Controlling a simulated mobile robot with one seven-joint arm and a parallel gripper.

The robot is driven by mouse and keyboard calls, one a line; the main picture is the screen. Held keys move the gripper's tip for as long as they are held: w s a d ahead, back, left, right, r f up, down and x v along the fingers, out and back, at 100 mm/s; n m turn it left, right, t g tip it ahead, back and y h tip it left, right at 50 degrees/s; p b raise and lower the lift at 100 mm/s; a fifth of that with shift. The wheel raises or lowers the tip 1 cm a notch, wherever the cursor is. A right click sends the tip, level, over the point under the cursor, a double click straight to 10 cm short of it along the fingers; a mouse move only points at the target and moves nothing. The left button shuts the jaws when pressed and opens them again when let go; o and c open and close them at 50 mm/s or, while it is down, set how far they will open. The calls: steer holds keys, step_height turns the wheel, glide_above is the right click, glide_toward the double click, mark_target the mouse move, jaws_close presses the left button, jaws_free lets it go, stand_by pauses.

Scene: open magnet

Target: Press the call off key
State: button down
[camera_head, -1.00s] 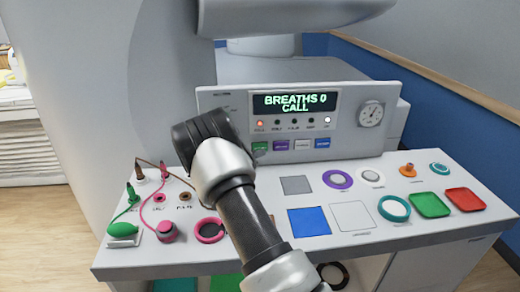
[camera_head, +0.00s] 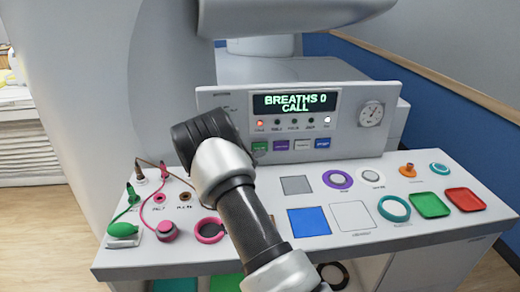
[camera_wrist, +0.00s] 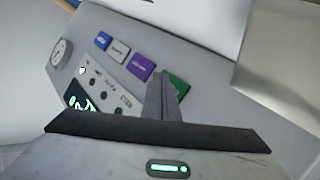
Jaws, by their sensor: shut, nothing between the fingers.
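The console panel (camera_head: 225,120) carries a row of keys under its display: a green key (camera_head: 259,146), a purple key (camera_head: 281,145), a white key (camera_head: 302,145) and a blue key (camera_head: 322,143). Their labels are too small to read, so I cannot tell which is call off. In the wrist view my gripper (camera_wrist: 165,80) is shut and empty, with its tips over or right beside the green key (camera_wrist: 177,90). I cannot tell whether they touch it. In the head view my arm hides most of the gripper.
The display (camera_head: 295,103) reads "BREATHS 0 CALL". Below it a red light (camera_head: 261,123) is lit at the left and a white light (camera_head: 327,121) at the right. A dial (camera_head: 371,114) is on the panel's right. The desk holds coloured pads, rings and cables.

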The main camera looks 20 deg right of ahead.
steer(key=shift+w, duration=0.1)
steer(key=shift+w+d, duration=0.15)
steer(key=shift+w, duration=0.2)
steer(key=shift+w+d, duration=0.1)
steer(key=shift+w, duration=0.35)
stand_by(0.8)
stand_by(0.4)
steer(key=shift+s+a+p, duration=0.2)
steer(key=shift+s+p, duration=0.3)
steer(key=shift+s, duration=0.35)
steer(key=s, duration=0.2)
steer(key=s+a+p, duration=0.1)
steer(key=s, duration=0.2)
steer(key=shift+a, duration=0.2)
stand_by(0.7)
